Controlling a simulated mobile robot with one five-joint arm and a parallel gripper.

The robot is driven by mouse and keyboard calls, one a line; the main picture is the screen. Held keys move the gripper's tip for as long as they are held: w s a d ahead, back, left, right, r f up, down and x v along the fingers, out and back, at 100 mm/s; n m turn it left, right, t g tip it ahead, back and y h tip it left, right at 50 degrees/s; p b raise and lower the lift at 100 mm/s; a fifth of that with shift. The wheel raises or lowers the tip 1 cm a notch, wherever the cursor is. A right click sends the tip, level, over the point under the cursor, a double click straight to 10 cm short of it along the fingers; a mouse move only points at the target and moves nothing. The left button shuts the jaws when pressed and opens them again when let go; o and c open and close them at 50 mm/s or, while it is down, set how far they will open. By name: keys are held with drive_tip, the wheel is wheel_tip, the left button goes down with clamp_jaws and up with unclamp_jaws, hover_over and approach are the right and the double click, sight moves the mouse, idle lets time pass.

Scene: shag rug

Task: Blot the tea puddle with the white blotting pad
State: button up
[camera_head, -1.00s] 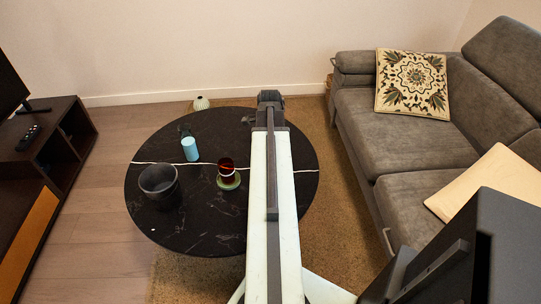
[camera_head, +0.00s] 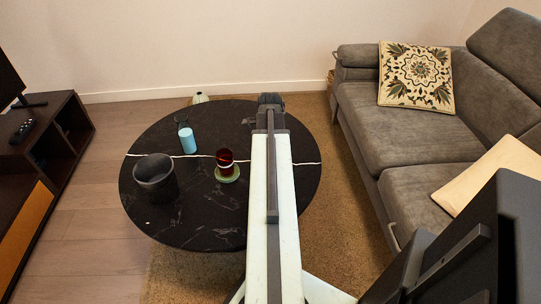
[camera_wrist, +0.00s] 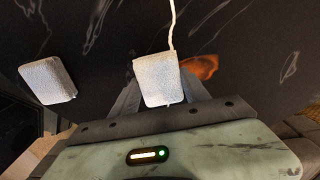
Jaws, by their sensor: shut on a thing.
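In the wrist view, my gripper (camera_wrist: 160,92) is shut on a white blotting pad (camera_wrist: 156,76), a pale rough-textured block between the fingers. The orange-brown tea puddle (camera_wrist: 201,67) lies on the black tabletop just right of the held pad. The pad and right finger seem to hide part of it. I cannot tell whether the pad touches the table. A second, similar white block (camera_wrist: 47,80) is apart at the left. In the head view, my own arm hides the gripper, pads and puddle.
The round black table (camera_head: 215,215) has a white vein. A grey sofa (camera_head: 385,120) is right, a dark cabinet (camera_head: 45,150) left.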

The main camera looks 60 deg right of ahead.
drive_tip(key=shift+f+b, duration=0.75)
idle(1.7)
wheel_tip(320, 180, up, 7)
drive_tip(key=p, duration=0.7)
drive_tip(key=shift+r, duration=0.1)
drive_tip(key=shift+s, duration=0.1)
